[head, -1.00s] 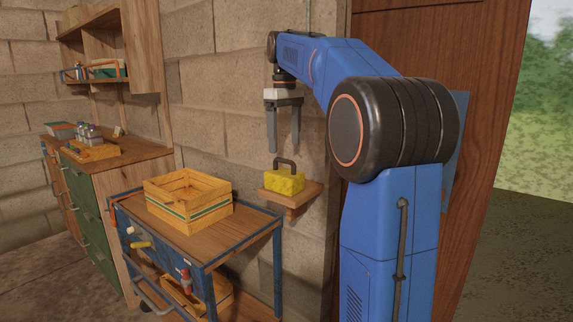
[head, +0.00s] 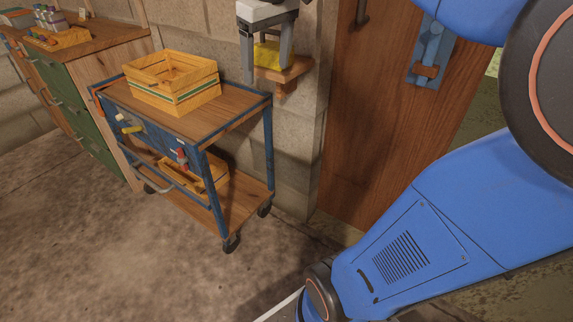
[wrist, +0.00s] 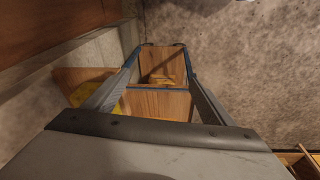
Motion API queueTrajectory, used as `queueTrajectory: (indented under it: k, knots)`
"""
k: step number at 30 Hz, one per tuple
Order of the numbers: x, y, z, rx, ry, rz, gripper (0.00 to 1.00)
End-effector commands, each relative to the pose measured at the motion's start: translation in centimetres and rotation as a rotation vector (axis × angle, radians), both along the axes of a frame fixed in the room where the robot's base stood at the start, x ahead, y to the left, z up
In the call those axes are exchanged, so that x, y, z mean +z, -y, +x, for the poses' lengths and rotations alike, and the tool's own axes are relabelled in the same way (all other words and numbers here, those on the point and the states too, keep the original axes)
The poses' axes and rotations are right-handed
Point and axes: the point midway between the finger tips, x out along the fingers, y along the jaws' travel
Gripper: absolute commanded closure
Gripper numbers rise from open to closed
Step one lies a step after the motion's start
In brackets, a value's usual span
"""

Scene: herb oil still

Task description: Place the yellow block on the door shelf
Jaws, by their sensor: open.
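The yellow block (head: 266,55) sits on the small wooden wall shelf (head: 297,70) beside the door. My gripper (head: 267,74) is open, and its fingers hang in front of the block in the head view, hiding parts of it. The block's dark handle is hidden behind the gripper. Nothing shows held between the fingers.
A blue-framed trolley (head: 238,110) stands left of the shelf with a yellow wooden crate (head: 160,97) on top. The brown door (head: 385,130) with a blue latch plate (head: 428,50) is to the right. Drawer cabinets (head: 75,80) stand far left. The floor in front is clear.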

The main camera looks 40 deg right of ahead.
Motion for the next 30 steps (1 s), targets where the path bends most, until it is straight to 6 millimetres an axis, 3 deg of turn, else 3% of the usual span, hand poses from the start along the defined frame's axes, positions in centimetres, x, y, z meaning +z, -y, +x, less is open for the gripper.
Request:
queueTrajectory:
  k: [1, 12, 18, 24, 30]
  knots:
    - [-1.2, -0.8, -1.6, -0.009, 0.018, 0.002, 0.23]
    - [-11.8, -4.8, -11.2, -0.105, 0.145, 0.042, 0.23]
    - [-17.2, -6.0, -15.1, -0.146, 0.199, 0.07, 0.23]
    - [-19.6, -6.4, -16.6, -0.166, 0.223, 0.085, 0.23]
    - [-19.8, -6.4, -16.7, -0.168, 0.224, 0.087, 0.23]
